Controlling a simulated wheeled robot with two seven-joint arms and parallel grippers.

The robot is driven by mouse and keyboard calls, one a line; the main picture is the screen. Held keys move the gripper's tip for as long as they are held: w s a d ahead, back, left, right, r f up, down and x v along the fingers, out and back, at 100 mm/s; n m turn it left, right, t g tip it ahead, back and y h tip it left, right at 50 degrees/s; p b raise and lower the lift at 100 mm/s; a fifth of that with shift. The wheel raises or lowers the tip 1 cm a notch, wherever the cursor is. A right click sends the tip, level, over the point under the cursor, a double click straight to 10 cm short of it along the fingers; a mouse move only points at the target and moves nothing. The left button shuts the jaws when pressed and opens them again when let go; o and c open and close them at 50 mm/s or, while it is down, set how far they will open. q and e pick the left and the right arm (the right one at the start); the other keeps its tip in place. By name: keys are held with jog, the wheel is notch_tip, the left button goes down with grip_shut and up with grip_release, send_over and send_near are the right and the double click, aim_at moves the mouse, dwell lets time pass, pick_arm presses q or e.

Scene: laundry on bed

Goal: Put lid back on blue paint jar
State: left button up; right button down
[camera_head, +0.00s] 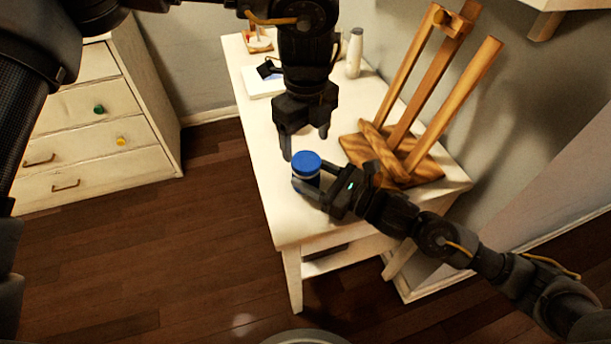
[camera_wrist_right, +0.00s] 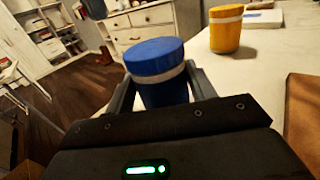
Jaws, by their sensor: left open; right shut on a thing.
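The blue paint jar (camera_head: 306,177) stands near the front left edge of the white table. Its blue lid (camera_head: 306,161) sits on top and looks level. In the right wrist view the lid (camera_wrist_right: 153,53) rests above a white band on the jar (camera_wrist_right: 163,93); I cannot tell how tight it is. My right gripper (camera_head: 310,190) is shut on the jar's body from the right, one finger on each side. My left gripper (camera_head: 305,146) is open and empty, pointing down just above the lid, with its fingers apart.
A wooden easel (camera_head: 400,157) stands at the table's right side. A yellow jar (camera_wrist_right: 226,30) shows beyond the blue one in the right wrist view. A white bottle (camera_head: 354,54) and a small tray (camera_head: 258,46) stand farther back. A dresser (camera_head: 95,130) is at the left.

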aim_at(306, 160)
pick_arm(q)
jog(key=shift+f, duration=2.35)
jog(key=shift+c, duration=0.3)
jog(key=c, duration=1)
